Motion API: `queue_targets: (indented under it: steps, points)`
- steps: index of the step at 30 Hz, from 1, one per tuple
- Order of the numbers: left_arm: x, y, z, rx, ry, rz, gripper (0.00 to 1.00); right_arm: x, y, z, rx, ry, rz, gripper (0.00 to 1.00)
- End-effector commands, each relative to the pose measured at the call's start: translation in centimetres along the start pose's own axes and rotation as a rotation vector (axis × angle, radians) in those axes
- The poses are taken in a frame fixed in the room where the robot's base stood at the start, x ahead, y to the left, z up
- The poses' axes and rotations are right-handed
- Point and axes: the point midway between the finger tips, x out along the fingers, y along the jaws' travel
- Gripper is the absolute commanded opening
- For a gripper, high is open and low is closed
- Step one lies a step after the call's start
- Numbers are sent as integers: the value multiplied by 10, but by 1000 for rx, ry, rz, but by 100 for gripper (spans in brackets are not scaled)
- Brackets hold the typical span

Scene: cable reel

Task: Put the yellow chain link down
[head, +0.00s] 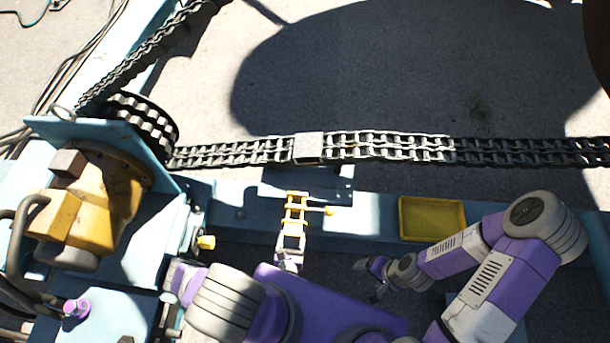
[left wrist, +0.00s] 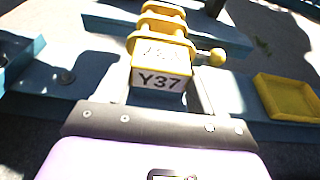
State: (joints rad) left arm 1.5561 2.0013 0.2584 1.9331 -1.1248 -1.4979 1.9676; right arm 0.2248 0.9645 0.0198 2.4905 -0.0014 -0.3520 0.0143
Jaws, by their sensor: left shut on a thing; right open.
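The yellow chain link (head: 296,212) is in front of the dark chain, over the blue beam. It has a side pin with a round knob pointing right. In the left wrist view the link (left wrist: 161,62) carries a "Y37" label. My left gripper (head: 291,241) is shut on the near end of the link; its fingers (left wrist: 163,92) lie on both sides of the label. I cannot tell whether the link touches the beam beneath. My right gripper (head: 371,277) is open and empty, to the right and nearer to me.
An empty yellow tray (head: 432,218) sits on the blue beam (head: 365,210) to the right; it also shows in the left wrist view (left wrist: 290,97). The chain (head: 400,147) crosses behind, with a grey block (head: 309,147) on it. A sprocket (head: 145,125) and yellow-brown machinery (head: 105,195) stand left.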

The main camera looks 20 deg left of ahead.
Motion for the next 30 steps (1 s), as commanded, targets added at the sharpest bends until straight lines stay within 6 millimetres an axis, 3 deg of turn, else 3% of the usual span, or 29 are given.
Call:
queue_targets:
  steps: [12, 23, 30]
  points:
    - [100, 0, 26, 2, -7, 0, 4, 13, 5, 0, 0, 0, 0, 83]
    - [131, 0, 35, 2, -5, 0, 4, 16, 6, -1, 0, 0, 0, 83]
    - [167, 0, 44, 1, -5, 0, 4, 23, 9, -1, 0, 0, 0, 83]
